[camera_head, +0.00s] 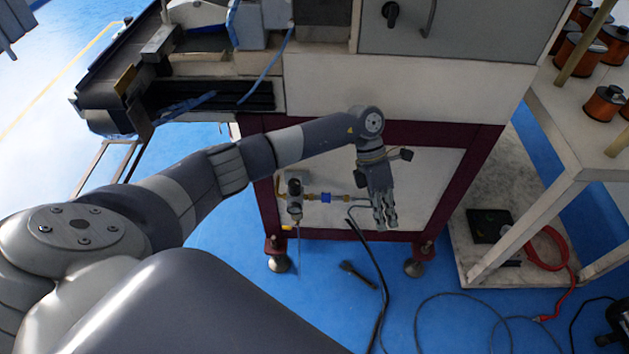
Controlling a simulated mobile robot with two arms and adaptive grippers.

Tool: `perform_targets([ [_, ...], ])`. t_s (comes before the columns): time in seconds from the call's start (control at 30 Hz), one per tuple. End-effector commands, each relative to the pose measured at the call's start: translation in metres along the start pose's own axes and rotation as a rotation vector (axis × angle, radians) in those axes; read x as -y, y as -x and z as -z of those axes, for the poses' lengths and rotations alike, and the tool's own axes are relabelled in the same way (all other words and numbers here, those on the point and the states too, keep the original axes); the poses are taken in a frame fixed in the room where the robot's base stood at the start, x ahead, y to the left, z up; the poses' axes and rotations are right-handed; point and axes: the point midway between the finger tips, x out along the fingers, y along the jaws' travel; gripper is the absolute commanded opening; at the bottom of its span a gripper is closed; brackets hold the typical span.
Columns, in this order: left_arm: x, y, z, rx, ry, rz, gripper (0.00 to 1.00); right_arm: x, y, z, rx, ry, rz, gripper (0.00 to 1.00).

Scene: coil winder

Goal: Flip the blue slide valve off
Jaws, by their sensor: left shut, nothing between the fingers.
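The blue slide valve (326,197) is a small blue block on a brass air line, on the lower white panel of the machine. My left gripper (386,222) is shut and empty, pointing down in front of the panel, to the right of the valve and apart from it in the picture. How far it stands from the panel is hard to tell. The valve's on or off position is too small to read. My right gripper is not in view.
A filter regulator (294,192) stands left of the valve. A black hose (369,255) hangs to the blue floor. A dark tool-like object (357,273) lies there. A shelf with copper spools (603,103) and a red hose (546,262) are at the right.

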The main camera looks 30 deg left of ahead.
Motion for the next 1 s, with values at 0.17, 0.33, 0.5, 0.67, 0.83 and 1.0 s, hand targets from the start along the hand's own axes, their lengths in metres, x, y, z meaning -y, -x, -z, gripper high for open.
perform_targets([
  [0.17,-0.071,0.065,0.06,-0.38,-0.136,-0.361,0.0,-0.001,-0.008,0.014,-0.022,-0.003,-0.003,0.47],
  [0.33,-0.092,0.118,0.087,-0.563,-0.132,-0.531,0.0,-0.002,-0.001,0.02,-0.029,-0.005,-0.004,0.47],
  [0.5,-0.093,0.133,0.093,-0.606,-0.125,-0.568,0.0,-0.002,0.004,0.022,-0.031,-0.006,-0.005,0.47],
  [0.67,-0.093,0.132,0.092,-0.604,-0.125,-0.565,0.0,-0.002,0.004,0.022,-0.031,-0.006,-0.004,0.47],
  [0.83,-0.096,0.128,0.095,-0.604,-0.124,-0.563,0.0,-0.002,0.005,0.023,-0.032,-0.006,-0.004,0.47],
  [1.0,-0.108,0.111,0.107,-0.605,-0.123,-0.56,0.0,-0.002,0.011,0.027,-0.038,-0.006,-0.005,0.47],
])
